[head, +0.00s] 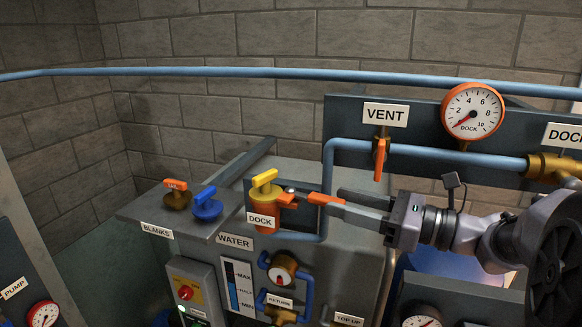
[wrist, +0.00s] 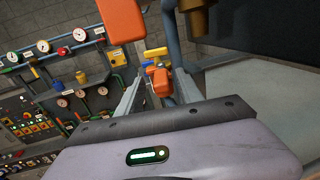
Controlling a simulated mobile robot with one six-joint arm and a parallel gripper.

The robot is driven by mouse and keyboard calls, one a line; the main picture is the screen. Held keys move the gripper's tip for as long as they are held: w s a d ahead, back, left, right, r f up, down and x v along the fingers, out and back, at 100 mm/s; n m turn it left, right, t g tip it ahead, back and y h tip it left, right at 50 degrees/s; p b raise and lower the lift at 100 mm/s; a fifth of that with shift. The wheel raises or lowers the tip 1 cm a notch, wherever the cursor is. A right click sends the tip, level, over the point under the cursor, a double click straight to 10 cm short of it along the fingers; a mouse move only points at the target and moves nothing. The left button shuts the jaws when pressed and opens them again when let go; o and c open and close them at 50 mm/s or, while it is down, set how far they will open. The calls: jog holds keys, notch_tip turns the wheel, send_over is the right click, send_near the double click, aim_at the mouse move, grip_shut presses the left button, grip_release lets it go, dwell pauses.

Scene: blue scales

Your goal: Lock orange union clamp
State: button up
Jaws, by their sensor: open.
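The orange union clamp (head: 272,211) sits around the DOCK fitting below a yellow T-handle (head: 264,184). Its orange lever (head: 326,199) sticks out to the right, toward my gripper (head: 337,200). My gripper comes in from the right, with its fingers pointing left at the clamp. In the wrist view, the fingers of my gripper (wrist: 159,76) are apart, and the orange lever (wrist: 161,82) shows between them. The yellow handle (wrist: 155,53) is just beyond. I cannot tell whether either finger touches the lever.
The VENT valve's orange handle (head: 380,158) hangs above my gripper; it looms close in the wrist view (wrist: 122,20). A blue pipe (head: 328,185) runs down behind the lever. Blue (head: 206,204) and orange-handled (head: 177,195) blanks stand on the shelf to the left.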

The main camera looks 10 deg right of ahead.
aim_at(309, 194)
jog(key=p+x, duration=0.2)
jog(key=x, duration=0.5)
jog(key=shift+w+d+f, duration=0.1)
jog(key=shift+w+f, duration=0.05)
jog(key=shift+w, duration=0.05)
jog(key=shift+s, duration=0.35)
jog(key=shift+w, duration=0.15)
grip_shut()
dwell(0.5)
